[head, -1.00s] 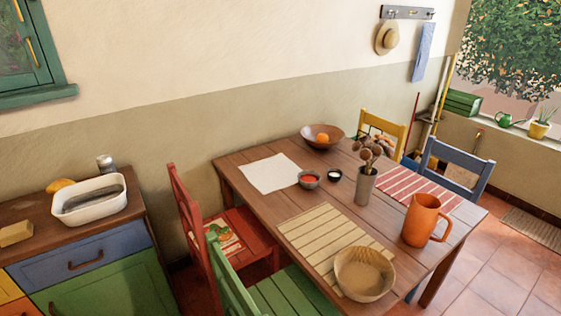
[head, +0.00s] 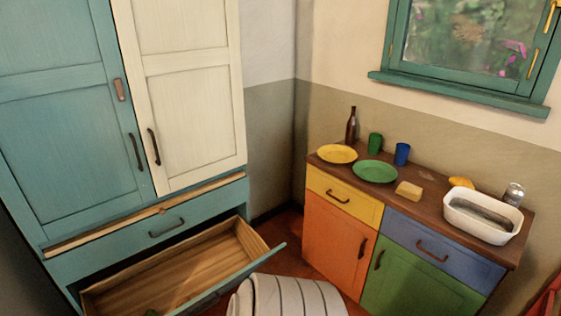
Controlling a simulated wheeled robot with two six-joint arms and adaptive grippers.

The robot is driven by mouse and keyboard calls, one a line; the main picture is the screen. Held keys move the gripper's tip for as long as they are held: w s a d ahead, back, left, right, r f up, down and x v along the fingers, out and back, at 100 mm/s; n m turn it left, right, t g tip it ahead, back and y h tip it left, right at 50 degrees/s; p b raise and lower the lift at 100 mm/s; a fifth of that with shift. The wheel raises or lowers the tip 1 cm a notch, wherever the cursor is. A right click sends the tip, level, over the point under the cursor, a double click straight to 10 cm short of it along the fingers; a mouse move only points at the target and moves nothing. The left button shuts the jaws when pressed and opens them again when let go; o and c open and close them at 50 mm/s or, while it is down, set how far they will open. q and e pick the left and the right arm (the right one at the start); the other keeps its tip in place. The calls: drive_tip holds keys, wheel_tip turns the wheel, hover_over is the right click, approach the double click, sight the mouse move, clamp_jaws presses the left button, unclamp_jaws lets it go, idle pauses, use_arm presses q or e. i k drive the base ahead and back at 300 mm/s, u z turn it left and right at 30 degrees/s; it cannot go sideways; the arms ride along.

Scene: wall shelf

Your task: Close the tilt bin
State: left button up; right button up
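A tall cabinet with a teal door (head: 65,130) and a cream door (head: 190,100) stands at the left in the head view. At its bottom, an open wooden compartment (head: 180,265) sticks out into the room, with a teal front edge (head: 240,278). It may be the tilt bin; I cannot tell whether it tilts or slides. Something small and green (head: 151,312) shows inside at the bottom edge. Above it is a shut teal drawer (head: 160,232) with a dark handle. Neither of my grippers is in view.
A white striped rounded object (head: 287,297) is at the bottom, close to the compartment's right end. A sideboard (head: 330,170) with plates, cups, a bottle and a white basin (head: 482,220) stands at the right. Little floor shows between the cabinets.

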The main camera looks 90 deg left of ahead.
sight(212, 261)
drive_tip(key=u, duration=3.65)
drive_tip(key=k, duration=1.25)
drive_tip(key=z, duration=0.15)
drive_tip(key=i, duration=2)
drive_tip(key=u, duration=0.6)
